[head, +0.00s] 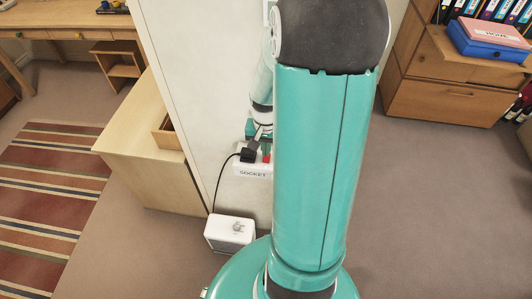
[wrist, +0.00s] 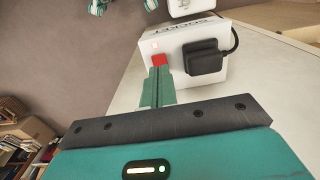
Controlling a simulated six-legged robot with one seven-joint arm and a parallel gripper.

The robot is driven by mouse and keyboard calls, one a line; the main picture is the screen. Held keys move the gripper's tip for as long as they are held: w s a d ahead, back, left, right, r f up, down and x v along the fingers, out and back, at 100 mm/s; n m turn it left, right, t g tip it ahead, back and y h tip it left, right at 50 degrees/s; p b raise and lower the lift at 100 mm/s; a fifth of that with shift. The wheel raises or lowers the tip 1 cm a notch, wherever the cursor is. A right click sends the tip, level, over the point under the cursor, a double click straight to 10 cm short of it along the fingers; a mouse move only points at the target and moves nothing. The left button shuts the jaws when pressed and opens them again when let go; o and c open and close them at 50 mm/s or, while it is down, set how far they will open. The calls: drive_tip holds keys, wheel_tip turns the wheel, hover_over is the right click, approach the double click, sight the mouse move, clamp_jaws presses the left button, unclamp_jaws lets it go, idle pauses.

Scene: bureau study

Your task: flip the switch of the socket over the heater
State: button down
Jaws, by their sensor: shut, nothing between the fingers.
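The white socket box labelled SOCKET (head: 252,174) is on the pale wall panel in the head view; it also shows, upside down, in the wrist view (wrist: 180,42). Its red switch (wrist: 159,60) sits beside a black plug (wrist: 205,59). In the head view the switch (head: 266,158) is partly hidden by my arm. The white heater (head: 230,232) stands on the floor below, with a black cable running up to the plug. My gripper (wrist: 158,76) is shut and empty, its fingertips right at the red switch; I cannot tell whether they touch it.
A wooden cabinet (head: 150,150) with a drawer pulled out stands left of the panel. A desk (head: 75,28) is at the back left, with a striped rug (head: 45,195) in front. A drawer unit (head: 435,100) stands at the right. The carpet on the right is clear.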

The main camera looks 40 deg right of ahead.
drive_tip(key=shift+f, duration=1.35)
